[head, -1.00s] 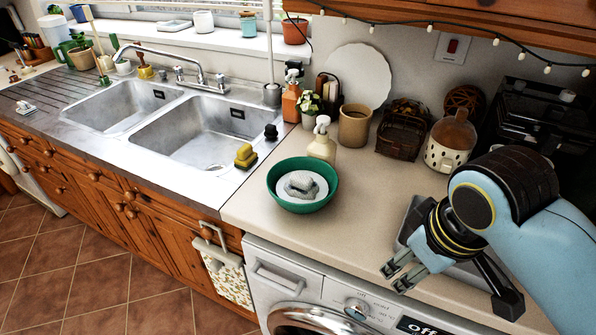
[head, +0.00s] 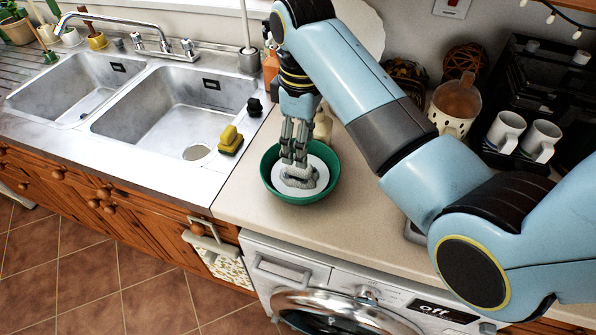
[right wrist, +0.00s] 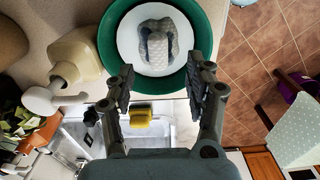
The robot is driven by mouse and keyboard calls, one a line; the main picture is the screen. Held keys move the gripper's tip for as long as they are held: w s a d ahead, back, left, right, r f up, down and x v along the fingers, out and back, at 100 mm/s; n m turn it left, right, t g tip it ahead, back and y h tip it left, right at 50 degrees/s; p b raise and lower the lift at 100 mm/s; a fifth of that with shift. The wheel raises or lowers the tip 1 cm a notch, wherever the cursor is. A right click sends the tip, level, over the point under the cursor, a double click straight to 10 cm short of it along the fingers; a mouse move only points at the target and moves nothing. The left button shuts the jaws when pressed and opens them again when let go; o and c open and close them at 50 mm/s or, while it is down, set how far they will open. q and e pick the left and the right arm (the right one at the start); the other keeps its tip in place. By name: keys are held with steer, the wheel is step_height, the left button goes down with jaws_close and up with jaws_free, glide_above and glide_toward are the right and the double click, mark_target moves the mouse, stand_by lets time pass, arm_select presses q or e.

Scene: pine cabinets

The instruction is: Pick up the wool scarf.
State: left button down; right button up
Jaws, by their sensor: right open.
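The wool scarf (right wrist: 161,48) is a small grey knitted bundle. It lies on a white plate (right wrist: 128,42) inside a green bowl (right wrist: 108,58) on the counter. In the head view the scarf (head: 299,182) shows at the fingertips, partly hidden by them, and the green bowl (head: 318,194) surrounds it. My right gripper (head: 295,160) points down over the bowl. In the right wrist view the right gripper (right wrist: 160,88) is open, its two fingers apart with the scarf ahead between them; I cannot tell whether they touch it. My left gripper is not seen.
A cream pump bottle (right wrist: 75,57) stands close beside the bowl. A yellow sponge (head: 230,139) sits by the sink (head: 165,110). A perforated pot (head: 453,108) and white mugs (head: 506,131) stand at the back right. Counter in front of the bowl is clear.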

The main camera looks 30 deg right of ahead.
mark_target(299, 175)
steer(key=shift+f, duration=0.55)
steer(key=shift+w+f, duration=0.15)
steer(key=shift+f, duration=0.15)
steer(key=f, duration=0.2)
steer(key=f+p, duration=0.1)
steer(key=f, duration=0.2)
steer(key=shift+w+a, duration=0.1)
steer(key=shift+w, duration=0.1)
steer(key=shift+s, duration=0.1)
steer(key=c, duration=0.6)
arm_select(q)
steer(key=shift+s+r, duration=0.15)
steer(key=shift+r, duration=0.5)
arm_select(e)
jaws_close()
